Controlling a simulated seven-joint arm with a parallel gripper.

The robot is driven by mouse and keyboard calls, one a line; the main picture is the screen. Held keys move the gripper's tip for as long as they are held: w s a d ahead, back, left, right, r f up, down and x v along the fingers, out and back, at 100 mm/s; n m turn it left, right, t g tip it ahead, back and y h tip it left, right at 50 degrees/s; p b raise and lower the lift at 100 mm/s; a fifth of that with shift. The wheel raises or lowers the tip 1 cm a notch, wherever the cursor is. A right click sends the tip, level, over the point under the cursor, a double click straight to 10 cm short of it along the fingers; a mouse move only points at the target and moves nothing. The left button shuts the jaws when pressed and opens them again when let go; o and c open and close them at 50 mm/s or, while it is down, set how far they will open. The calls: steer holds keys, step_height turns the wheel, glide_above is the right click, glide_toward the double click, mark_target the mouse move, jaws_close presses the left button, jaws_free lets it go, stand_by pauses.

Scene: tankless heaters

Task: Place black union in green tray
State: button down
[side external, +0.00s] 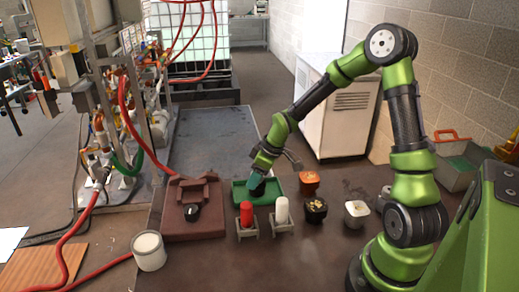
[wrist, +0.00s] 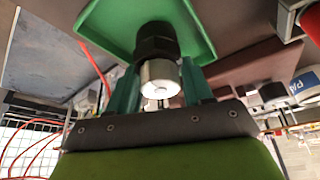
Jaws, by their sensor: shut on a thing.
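The black union (wrist: 155,40) has a black ribbed body and a silver metal end. My gripper (wrist: 160,85) is shut on it, with one teal finger on each side of the metal end. The green tray (wrist: 100,22) lies directly behind the union in the wrist view. In the side view my gripper (side external: 256,182) points down over the green tray (side external: 240,186), inside its outline. The union is mostly hidden there by the fingers, and I cannot tell whether it touches the tray floor.
A brown-red fixture with a black round part (side external: 191,213) stands left of the tray. Red (side external: 246,214) and white (side external: 281,210) cylinders in grey holders stand in front. Orange (side external: 309,180), black (side external: 316,208) and white (side external: 356,212) containers stand right. A white cup (side external: 149,250) is front left.

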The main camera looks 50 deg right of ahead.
steer(key=shift+f, duration=0.15)
steer(key=shift+c, duration=1.9)
jaws_free()
steer(key=v, duration=1.6)
steer(key=s+a+r+m+t, duration=0.1)
steer(key=s+a+r+m, duration=0.2)
steer(key=s+a, duration=0.3)
steer(key=s+a+r+m+t, duration=0.1)
steer(key=s+a+r+m, duration=0.2)
steer(key=s+a, duration=0.3)
steer(key=a+m, duration=0.1)
steer(key=a, duration=0.2)
steer(key=shift+s+m+t+y, duration=0.15)
steer(key=shift+m+t+y, duration=0.15)
steer(key=shift+t, duration=0.1)
